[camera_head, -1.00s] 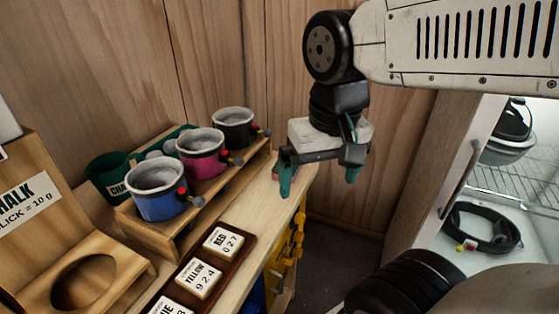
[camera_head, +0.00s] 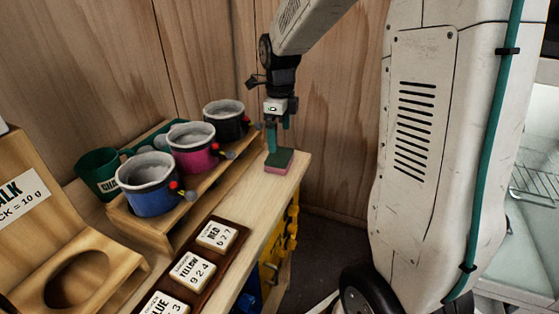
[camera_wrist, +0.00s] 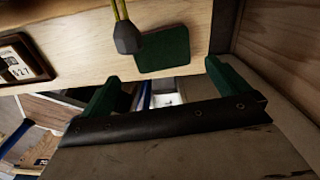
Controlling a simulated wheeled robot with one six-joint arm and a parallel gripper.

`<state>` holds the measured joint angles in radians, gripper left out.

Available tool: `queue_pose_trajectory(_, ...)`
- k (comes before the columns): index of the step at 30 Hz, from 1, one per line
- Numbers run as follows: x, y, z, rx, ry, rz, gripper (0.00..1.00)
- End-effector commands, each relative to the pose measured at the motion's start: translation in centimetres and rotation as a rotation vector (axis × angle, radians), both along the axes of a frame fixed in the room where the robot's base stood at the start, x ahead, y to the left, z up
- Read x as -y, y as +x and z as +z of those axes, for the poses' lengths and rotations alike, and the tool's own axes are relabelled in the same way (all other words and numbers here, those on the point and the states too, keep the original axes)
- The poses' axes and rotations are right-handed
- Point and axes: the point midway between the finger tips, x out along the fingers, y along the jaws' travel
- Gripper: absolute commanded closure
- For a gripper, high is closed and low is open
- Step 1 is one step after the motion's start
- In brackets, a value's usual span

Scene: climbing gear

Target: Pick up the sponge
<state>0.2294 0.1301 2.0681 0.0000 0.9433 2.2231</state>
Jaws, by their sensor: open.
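The sponge (camera_head: 279,161) is a small block with a green top and a pink lower layer. It lies flat on the far end of the wooden counter, just right of the pot stand. In the wrist view it shows as a dark green square (camera_wrist: 163,52) beyond the fingertips. My gripper (camera_head: 278,141) points down close over the sponge, with its green fingers apart and nothing between them. The wrist view shows both fingers (camera_wrist: 161,72) spread wide, with the sponge ahead of the gap. Whether a finger touches the sponge I cannot tell.
A wooden stand (camera_head: 222,174) holds a blue pot (camera_head: 150,196), a pink pot (camera_head: 195,158) and a black pot (camera_head: 223,116) left of the sponge. A dark toggle on yellow cords (camera_wrist: 127,38) hangs by the sponge's edge. A label tray (camera_head: 222,258) lies nearer. Wood walls stand behind.

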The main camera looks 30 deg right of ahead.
Motion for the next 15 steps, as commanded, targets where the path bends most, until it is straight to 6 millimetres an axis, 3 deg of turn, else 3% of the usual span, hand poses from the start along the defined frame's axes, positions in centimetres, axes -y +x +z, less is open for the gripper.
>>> queue_pose_trajectory(15,0.1,0.2,-6.7,-0.003,0.001,0.000,0.00)
